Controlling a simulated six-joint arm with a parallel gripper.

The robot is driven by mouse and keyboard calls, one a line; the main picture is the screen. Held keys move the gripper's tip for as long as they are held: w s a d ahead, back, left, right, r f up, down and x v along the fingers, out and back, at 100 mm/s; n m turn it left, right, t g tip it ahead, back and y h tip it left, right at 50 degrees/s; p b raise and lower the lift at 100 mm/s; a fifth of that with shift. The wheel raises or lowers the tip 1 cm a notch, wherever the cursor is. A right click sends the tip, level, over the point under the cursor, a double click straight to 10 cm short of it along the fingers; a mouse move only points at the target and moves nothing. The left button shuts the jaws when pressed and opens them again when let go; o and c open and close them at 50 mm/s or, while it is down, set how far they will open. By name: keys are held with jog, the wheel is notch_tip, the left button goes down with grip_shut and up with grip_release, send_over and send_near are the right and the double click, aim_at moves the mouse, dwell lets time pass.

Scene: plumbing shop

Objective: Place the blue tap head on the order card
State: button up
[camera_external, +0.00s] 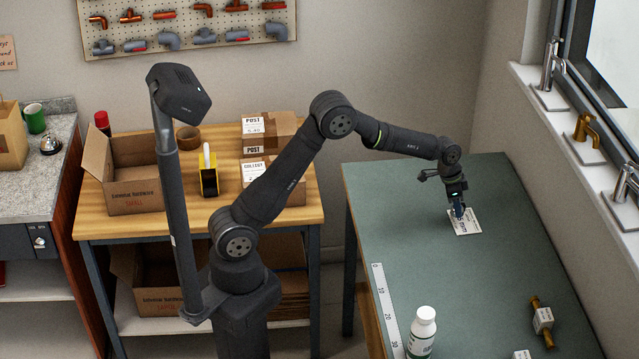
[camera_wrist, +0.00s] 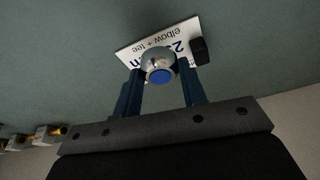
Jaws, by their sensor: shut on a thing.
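The order card (camera_external: 470,228) is white with dark print and lies flat on the green bench top. My gripper (camera_external: 459,210) points down at the card. In the wrist view my gripper (camera_wrist: 160,80) has its blue fingers on either side of the tap head (camera_wrist: 159,76), a shiny metal piece with a blue round top. The tap head is over or on the card; whether it touches the card I cannot tell. In the external view the fingers hide most of it.
A small dark block (camera_wrist: 198,50) shows at the card's edge. A white bottle (camera_external: 421,333), a ruler strip (camera_external: 386,315) and a tagged brass fitting (camera_external: 543,318) are at the bench's near end. Taps stand on the sill at right. Bench around the card is clear.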

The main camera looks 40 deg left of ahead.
jog(key=shift+f, duration=1.3)
jog(key=shift+f, duration=0.15)
jog(key=o, duration=0.7)
jog(key=v, duration=1.2)
jog(key=shift+d, duration=0.1)
